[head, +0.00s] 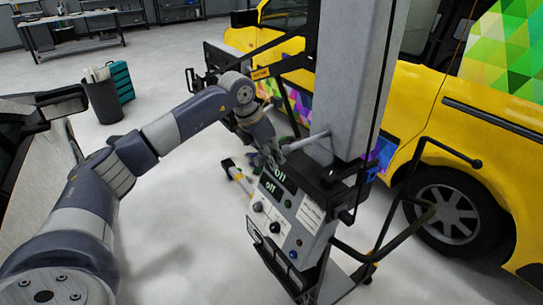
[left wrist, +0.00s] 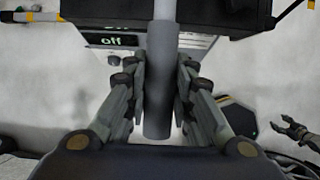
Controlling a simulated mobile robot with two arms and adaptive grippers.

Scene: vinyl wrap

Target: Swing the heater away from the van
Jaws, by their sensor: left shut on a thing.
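The heater is a tall grey column (head: 355,75) with a control box (head: 290,205) whose two displays read "off". It stands close beside the yellow van (head: 460,110). A grey handle bar (head: 308,140) sticks out from the heater to the left. My left gripper (head: 270,153) is at the outer end of this bar. In the left wrist view the bar (left wrist: 160,75) runs between the fingers of my left gripper (left wrist: 158,100), which are shut on it. A small gripper, seemingly my right one (left wrist: 297,132), shows at the right edge there; its finger state is unclear.
The heater's black tube frame (head: 400,215) reaches close to the van's front wheel (head: 452,212). A dark bin (head: 102,101) and teal boxes (head: 121,80) stand at the back left, near a workbench (head: 75,42). Grey floor left of the heater is open.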

